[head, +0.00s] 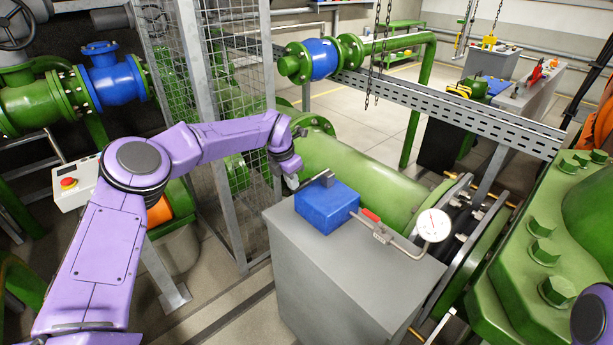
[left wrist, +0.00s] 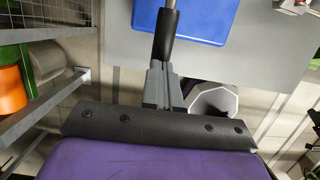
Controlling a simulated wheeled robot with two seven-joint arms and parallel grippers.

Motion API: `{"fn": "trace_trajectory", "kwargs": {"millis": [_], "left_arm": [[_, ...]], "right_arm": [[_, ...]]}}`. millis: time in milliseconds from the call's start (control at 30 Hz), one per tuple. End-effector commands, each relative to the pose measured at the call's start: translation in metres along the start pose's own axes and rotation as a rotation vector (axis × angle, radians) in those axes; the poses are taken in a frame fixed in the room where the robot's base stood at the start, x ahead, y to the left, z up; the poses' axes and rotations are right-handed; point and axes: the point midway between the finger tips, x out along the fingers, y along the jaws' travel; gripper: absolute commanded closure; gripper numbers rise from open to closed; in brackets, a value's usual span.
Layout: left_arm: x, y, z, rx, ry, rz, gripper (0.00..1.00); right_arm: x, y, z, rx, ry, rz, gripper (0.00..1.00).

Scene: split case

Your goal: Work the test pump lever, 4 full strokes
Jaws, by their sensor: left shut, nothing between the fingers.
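The test pump is a blue box (head: 326,206) on top of a grey cabinet. Its lever (head: 325,179) is a thin rod with a dark grip, on the left side of the box. The black grip (left wrist: 165,38) stands just ahead of my fingertips in the left wrist view, with the blue box (left wrist: 200,18) beyond it. My left gripper (head: 293,183) is at the cabinet's left edge by the lever end. In the left wrist view it (left wrist: 161,70) is shut and empty; fingertips and grip overlap, so contact is unclear. My right gripper is out of view.
The grey cabinet (head: 335,275) bears a round gauge (head: 433,225) and a pipe with a red-handled valve (head: 371,215). A mesh fence (head: 240,120) stands left of it. A large green vessel (head: 360,175) lies behind; a bolted green flange is at right.

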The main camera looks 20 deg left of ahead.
Motion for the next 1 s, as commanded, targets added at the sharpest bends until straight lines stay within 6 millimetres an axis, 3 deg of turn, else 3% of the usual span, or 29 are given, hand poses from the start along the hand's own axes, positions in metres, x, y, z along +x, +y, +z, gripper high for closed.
{"fn": "trace_trajectory", "kwargs": {"millis": [267,500,1000], "left_arm": [[0.015,0.000,-0.005,0.000,0.002,0.000,1.00],[0.011,0.000,-0.004,0.000,0.002,0.000,1.00],[-0.033,0.000,0.010,-0.001,0.001,0.000,1.00]], "right_arm": [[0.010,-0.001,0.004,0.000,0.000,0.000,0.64],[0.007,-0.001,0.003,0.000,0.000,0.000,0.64],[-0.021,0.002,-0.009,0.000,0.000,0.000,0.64]]}}
